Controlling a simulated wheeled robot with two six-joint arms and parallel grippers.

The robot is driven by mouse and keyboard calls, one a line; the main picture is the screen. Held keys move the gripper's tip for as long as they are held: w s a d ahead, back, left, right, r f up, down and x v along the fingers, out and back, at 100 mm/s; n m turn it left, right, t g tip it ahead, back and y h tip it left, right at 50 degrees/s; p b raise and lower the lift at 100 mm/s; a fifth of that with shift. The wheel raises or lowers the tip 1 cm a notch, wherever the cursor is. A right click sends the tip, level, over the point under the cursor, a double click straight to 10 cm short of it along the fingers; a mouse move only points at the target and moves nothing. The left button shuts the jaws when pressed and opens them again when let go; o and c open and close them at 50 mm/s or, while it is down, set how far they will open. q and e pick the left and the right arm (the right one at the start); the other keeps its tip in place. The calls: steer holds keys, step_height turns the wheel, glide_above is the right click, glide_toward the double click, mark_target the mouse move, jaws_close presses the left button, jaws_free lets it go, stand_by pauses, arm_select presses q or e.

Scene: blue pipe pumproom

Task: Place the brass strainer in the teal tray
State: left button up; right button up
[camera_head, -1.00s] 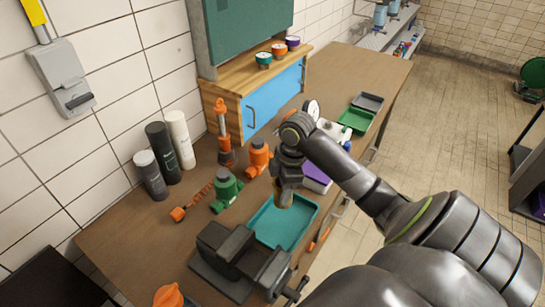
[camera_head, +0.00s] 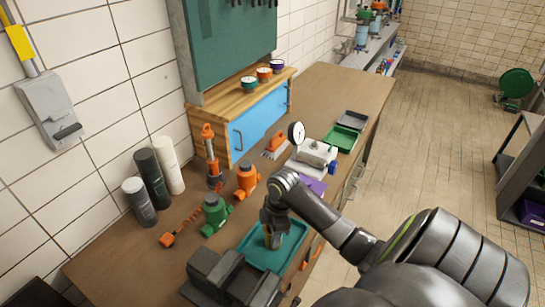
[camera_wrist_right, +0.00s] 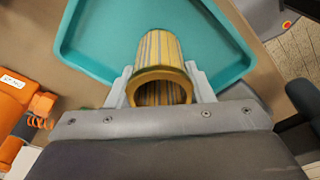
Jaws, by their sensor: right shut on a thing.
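The brass strainer (camera_wrist_right: 160,68) is a ribbed yellow-brown cylinder with an open, rimmed end. In the right wrist view it sits between the two grey fingers of my right gripper (camera_wrist_right: 160,82), which is shut on it. The teal tray (camera_wrist_right: 100,42) lies beyond the strainer in that view. In the head view the teal tray (camera_head: 296,241) is on the bench, with my right gripper (camera_head: 273,238) over its middle, pointing down. The strainer is mostly hidden by the gripper there. Whether it touches the tray floor cannot be told. My left gripper is not in view.
A dark vise (camera_head: 228,278) stands close to the tray's near left. A green valve (camera_head: 215,214) and an orange valve (camera_head: 246,178) stand to its left. A purple item (camera_head: 312,185) and a white-grey gauge block (camera_head: 317,153) lie behind.

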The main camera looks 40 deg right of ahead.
steer(key=o, duration=1)
steer(key=shift+f, duration=0.1)
steer(key=shift+o, duration=0.2)
steer(key=shift+r, duration=0.25)
steer(key=shift+d+r, duration=0.1)
steer(key=shift+r, duration=0.15)
step_height(320, 180, up, 11)
steer(key=d+b, duration=0.1)
steer(key=b, duration=0.1)
steer(key=shift+s+d+r, duration=0.15)
steer(key=shift+s, duration=0.25)
